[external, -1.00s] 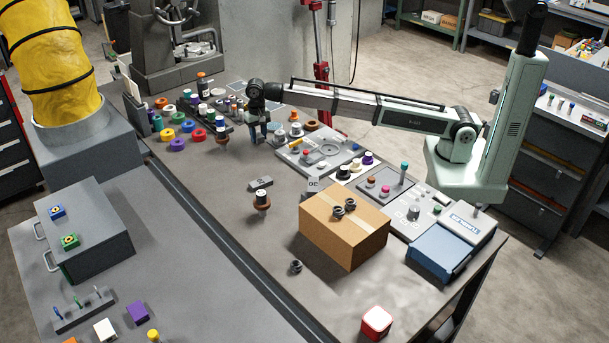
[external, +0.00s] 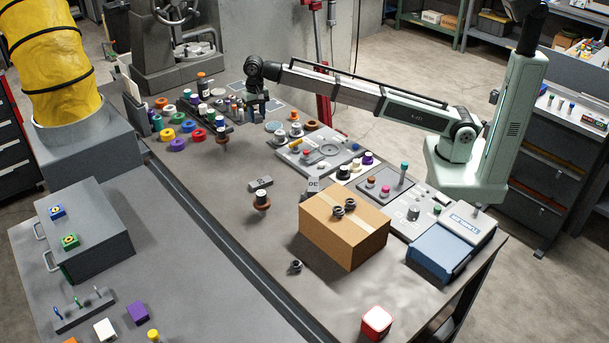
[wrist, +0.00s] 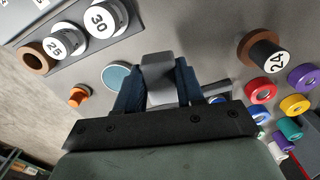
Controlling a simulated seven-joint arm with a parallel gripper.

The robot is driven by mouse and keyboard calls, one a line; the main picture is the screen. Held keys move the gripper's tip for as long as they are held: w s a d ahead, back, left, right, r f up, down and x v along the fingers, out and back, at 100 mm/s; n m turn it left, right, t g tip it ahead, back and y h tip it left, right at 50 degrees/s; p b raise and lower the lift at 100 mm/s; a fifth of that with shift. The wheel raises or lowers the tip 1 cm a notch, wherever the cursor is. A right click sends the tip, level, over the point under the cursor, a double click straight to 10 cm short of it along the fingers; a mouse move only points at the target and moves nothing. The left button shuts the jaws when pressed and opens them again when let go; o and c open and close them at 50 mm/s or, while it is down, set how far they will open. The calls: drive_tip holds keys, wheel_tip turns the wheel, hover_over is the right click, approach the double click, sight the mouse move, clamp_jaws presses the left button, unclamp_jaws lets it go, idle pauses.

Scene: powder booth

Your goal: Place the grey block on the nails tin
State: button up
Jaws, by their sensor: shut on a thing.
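My gripper (external: 258,106) hangs over the far part of the bench in the external view. In the wrist view my gripper (wrist: 158,92) is shut on the grey block (wrist: 158,68), which sits between the two dark blue fingers. In the external view the block is too small to make out. A round, flat, teal-topped thing (wrist: 118,77) lies just left of the fingers in the wrist view; it also shows in the external view (external: 273,127). It may be the nails tin, but no label is readable.
Coloured tape rolls (external: 178,144) and bottles stand left of my gripper. A grey instrument panel (external: 318,152) with knobs lies to the right. White-topped cylinders marked 25 and 30 (wrist: 100,20) stand near the teal top. A cardboard box (external: 335,240) stands nearer; the bench between is mostly clear.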

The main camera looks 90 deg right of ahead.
drive_tip(key=shift+r, duration=0.35)
drive_tip(key=shift+a, duration=0.2)
drive_tip(key=s+a+r+n, duration=0.1)
drive_tip(key=s+a+n, duration=0.2)
drive_tip(key=a, duration=1.2)
drive_tip(key=s+a+r+n, duration=0.1)
drive_tip(key=s+a+n, duration=0.25)
drive_tip(key=a, duration=1.25)
drive_tip(key=s+a+r+n, duration=0.1)
drive_tip(key=s+a+n, duration=0.25)
drive_tip(key=a, duration=1.15)
wheel_tip(320, 180, up, 2)
drive_tip(key=n, duration=1)
hover_over(380, 315)
drive_tip(key=shift+f, duration=4.5)
drive_tip(key=shift+f, duration=0.1)
